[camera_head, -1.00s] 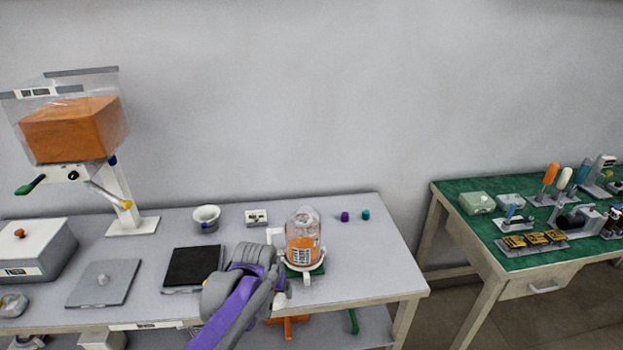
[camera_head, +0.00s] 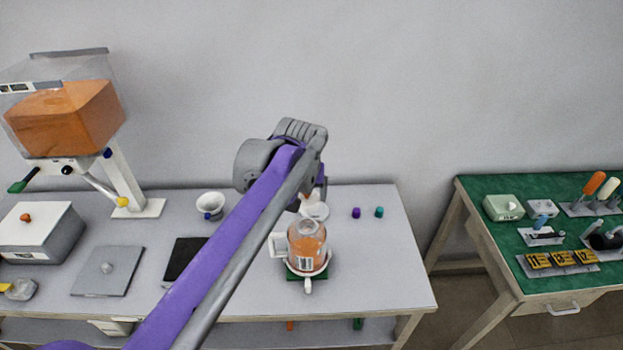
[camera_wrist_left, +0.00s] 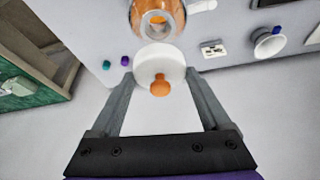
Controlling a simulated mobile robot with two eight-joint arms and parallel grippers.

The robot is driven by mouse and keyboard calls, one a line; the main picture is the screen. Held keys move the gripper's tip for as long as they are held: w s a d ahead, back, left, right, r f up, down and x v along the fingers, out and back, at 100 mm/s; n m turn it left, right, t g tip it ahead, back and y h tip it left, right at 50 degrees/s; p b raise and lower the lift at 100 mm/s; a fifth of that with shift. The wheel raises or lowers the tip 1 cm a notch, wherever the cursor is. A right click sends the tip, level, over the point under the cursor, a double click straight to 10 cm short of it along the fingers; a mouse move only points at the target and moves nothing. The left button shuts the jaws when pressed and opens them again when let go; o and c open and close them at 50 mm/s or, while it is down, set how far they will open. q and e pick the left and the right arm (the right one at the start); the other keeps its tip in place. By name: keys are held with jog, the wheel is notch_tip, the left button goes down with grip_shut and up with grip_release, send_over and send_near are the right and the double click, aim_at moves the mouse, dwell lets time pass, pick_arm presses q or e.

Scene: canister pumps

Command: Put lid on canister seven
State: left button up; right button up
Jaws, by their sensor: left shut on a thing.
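A clear canister (camera_head: 306,245) with orange contents and a white label stands upright in a white holder (camera_head: 308,284) near the table's front. Its open mouth shows in the left wrist view, where the canister (camera_wrist_left: 158,18) is at the top. My left gripper (camera_head: 316,195) is shut on a round white lid (camera_head: 315,211) with an orange knob. In the left wrist view the lid (camera_wrist_left: 150,58) sits between the fingertips, held by its rim. The lid is apart from the canister, appearing just behind and above it in the head view. The label's number is unreadable. My right gripper is not in view.
A purple knob (camera_head: 356,213) and a teal knob (camera_head: 379,212) are right of the lid. A white bowl (camera_head: 210,205), a black pad (camera_head: 184,260) and a dispenser (camera_head: 70,118) with orange contents stand left. A green-topped table (camera_head: 530,240) is at right.

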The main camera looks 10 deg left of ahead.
pick_arm(q)
jog(key=shift+s+f+b, duration=0.2)
jog(key=shift+f+b, duration=0.15)
jog(key=shift+f, duration=0.2)
jog(key=shift+s+f+b, duration=0.15)
jog(key=shift+f+b, duration=0.2)
jog(key=shift+f, duration=0.15)
jog(key=shift+f+b, duration=0.95)
jog(key=shift+f, duration=0.45)
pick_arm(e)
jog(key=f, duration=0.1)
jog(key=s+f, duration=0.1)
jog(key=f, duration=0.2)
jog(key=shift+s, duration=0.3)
pick_arm(q)
jog(key=shift+w, duration=0.15)
jog(key=shift+f+b, duration=0.45)
jog(key=shift+f, duration=0.85)
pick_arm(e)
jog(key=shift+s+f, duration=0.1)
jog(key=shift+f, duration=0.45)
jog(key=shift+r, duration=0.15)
pick_arm(q)
jog(key=o, duration=1.2)
jog(key=shift+c, duration=0.2)
jog(key=shift+r, duration=0.1)
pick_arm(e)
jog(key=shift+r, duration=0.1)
